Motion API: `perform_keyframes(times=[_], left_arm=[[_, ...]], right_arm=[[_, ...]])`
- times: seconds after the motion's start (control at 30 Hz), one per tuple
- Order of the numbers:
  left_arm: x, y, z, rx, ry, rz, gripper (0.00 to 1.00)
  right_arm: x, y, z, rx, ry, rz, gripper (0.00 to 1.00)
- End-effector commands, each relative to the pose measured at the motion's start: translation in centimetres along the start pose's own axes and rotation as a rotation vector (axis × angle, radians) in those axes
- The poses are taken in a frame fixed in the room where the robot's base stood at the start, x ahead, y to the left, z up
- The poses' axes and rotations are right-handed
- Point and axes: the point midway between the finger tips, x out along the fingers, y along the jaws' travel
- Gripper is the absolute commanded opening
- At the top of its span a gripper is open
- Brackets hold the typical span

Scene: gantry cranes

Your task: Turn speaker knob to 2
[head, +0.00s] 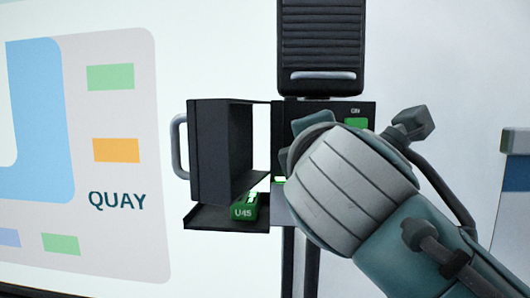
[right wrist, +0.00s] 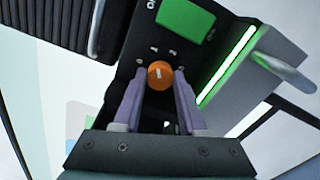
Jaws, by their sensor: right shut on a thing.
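The speaker knob (right wrist: 160,73) is a round orange knob with a white pointer mark, on the dark front of a panel box (right wrist: 138,62) in the right wrist view. Small white marks surround it, too small to read. My right gripper (right wrist: 160,82) has its two purple-grey fingers on either side of the knob and is shut on it. In the head view my right wrist and forearm cover the knob and the gripper's fingers. The panel box (head: 365,109) shows there only in part, behind my arm. My left gripper is in neither view.
An open dark box (head: 223,150) with a grey handle (head: 178,145) stands left of the panel. Below it a green item marked U45 (head: 245,211) lies on a dark tray (head: 210,222). A ribbed black unit (head: 320,45) is above. A large QUAY screen (head: 125,130) fills the left.

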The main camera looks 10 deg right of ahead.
Motion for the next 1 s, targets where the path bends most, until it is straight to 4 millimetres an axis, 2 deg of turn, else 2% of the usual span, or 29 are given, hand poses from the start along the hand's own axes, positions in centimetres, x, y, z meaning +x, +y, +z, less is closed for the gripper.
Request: perform_keyframes(times=[0.03, 0.6, 1.0], left_arm=[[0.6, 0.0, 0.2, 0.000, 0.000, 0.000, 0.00], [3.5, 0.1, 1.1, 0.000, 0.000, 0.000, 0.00], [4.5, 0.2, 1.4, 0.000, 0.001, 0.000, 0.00]], right_arm=[[0.0, -0.3, 0.0, 0.048, -0.003, 0.000, 0.00], [0.0, -0.2, 0.0, 0.557, -0.003, 0.001, 0.00], [0.0, -0.1, 0.1, 0.746, -0.003, 0.001, 0.00]])
